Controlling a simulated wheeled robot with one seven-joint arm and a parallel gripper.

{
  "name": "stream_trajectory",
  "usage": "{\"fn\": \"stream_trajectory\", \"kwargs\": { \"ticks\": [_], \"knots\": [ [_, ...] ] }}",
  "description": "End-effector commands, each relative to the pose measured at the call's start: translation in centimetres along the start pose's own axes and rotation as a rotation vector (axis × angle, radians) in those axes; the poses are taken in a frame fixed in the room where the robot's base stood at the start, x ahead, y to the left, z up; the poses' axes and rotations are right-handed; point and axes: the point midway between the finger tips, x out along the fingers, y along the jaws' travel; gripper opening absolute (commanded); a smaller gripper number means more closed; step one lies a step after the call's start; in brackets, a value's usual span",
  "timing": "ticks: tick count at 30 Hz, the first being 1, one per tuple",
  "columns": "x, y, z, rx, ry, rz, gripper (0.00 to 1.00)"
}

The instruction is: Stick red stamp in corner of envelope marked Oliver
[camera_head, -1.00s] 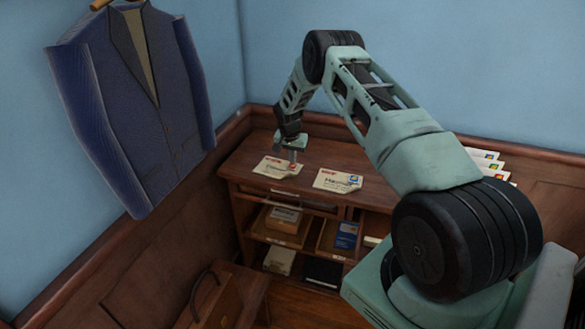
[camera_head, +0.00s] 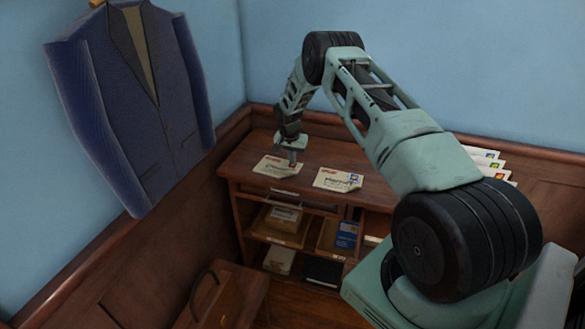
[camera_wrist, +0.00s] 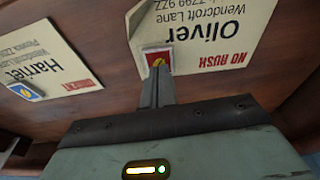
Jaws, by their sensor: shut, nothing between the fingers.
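The cream envelope marked Oliver (camera_head: 273,168) lies flat on the desk top, and it shows upside down in the wrist view (camera_wrist: 215,40). It carries a red "NO RUSH" mark. The red stamp (camera_wrist: 157,57), with a yellow motif and white border, lies at the envelope's top-right corner, nearest the other envelope. My gripper (camera_head: 292,162) points down over that corner. In the wrist view my gripper (camera_wrist: 157,78) is shut, its fingertips right at the stamp's edge and hiding part of it. I cannot tell whether they touch it.
A second envelope, marked Harriet (camera_head: 334,180), lies to the right with a blue and yellow stamp (camera_wrist: 25,92). Several more stamped envelopes (camera_head: 487,160) stand at the right. Shelves below hold boxes (camera_head: 283,216). A blue jacket (camera_head: 140,105) hangs at the left.

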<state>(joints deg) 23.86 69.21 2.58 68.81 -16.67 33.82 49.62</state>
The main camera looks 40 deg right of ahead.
Motion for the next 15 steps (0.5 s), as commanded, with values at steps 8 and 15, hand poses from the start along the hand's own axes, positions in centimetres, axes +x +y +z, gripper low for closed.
{"fn": "stream_trajectory", "kwargs": {
  "ticks": [8,15],
  "knots": [
    [0.77,-0.01,0.16,0.000,0.000,0.000,0.00],
    [0.74,-0.01,0.16,0.000,0.000,0.000,0.00]
  ]
}}
